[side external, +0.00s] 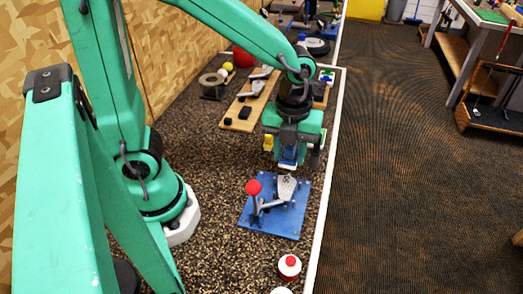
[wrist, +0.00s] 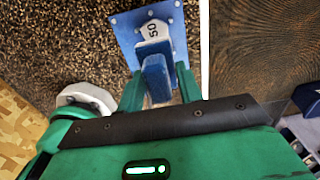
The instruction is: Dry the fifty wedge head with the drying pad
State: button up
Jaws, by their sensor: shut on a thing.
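The fifty wedge head (side external: 286,187) is grey with a dark "50" on its face. It sits clamped on a blue base plate (side external: 293,223) beside a red-knobbed lever (side external: 254,188). In the wrist view the head (wrist: 153,30) shows just beyond the pad, on its blue plate (wrist: 125,27). My gripper (side external: 288,156) is shut on the blue drying pad (wrist: 155,76), whose far end is paler blue. The pad is upright, just behind the head in the side view. It overlaps the head's lower edge in the wrist view; I cannot tell whether they touch.
A red-and-white bottle (side external: 289,266) stands in front of the plate. The bench's white edge (side external: 326,190) runs close on the right.

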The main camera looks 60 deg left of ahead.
aim_at(287, 186)
jog(key=shift+f, duration=4.1)
jog(key=shift+o, duration=0.5)
jog(key=shift+c, duration=1)
jog(key=shift+f, duration=0.6)
jog(key=shift+w+a, duration=0.1)
jog(key=shift+w+a+r, duration=0.1)
jog(key=shift+w+a, duration=0.2)
jog(key=shift+w, duration=0.05)
jog(key=shift+s+d, duration=0.1)
